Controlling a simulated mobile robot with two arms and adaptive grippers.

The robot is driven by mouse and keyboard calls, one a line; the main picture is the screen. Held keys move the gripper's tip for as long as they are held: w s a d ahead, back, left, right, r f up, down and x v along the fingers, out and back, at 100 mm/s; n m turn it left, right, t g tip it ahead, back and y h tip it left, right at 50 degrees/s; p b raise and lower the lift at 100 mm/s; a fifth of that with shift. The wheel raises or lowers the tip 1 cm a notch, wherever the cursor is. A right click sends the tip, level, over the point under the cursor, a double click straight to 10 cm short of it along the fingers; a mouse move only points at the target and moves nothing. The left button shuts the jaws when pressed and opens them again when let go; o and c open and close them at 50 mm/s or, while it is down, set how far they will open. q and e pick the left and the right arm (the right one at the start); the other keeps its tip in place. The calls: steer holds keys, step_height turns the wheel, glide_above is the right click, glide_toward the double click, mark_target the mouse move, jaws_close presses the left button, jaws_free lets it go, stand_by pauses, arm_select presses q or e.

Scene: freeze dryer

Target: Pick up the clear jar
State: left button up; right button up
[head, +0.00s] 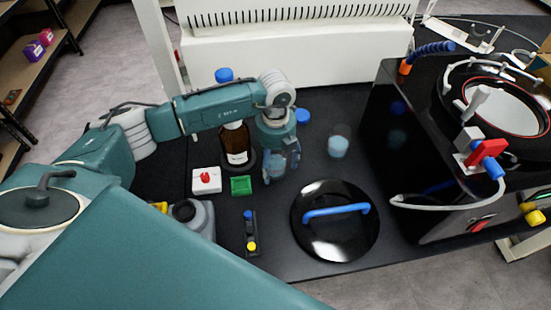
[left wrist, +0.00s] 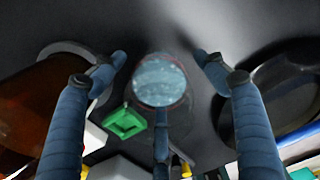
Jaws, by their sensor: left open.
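My left gripper (head: 281,162) points down over the black bench top, between the brown bottle and the round black lid. Its fingers are open. In the left wrist view, a round clear jar (left wrist: 160,80) with pale blue contents shows between the spread fingertips (left wrist: 160,60), with a visible gap on the left and right. Whether the lower middle finger touches it I cannot tell. In the head view, this jar is mostly hidden by the fingers. A similar clear jar (head: 338,141) with pale blue contents stands upright farther right, apart from the gripper. My right gripper is not in view.
The brown bottle (head: 235,143) stands close left of the gripper. A green tray (head: 241,186) and a white box with a red top (head: 206,181) lie nearby. The black lid (head: 335,245) with a blue handle lies front right. The black freeze dryer (head: 430,190) stands right.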

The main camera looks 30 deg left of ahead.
arm_select(q)
steer(key=c, duration=1.3)
steer(key=shift+c, duration=0.8)
steer(key=shift+r, duration=0.1)
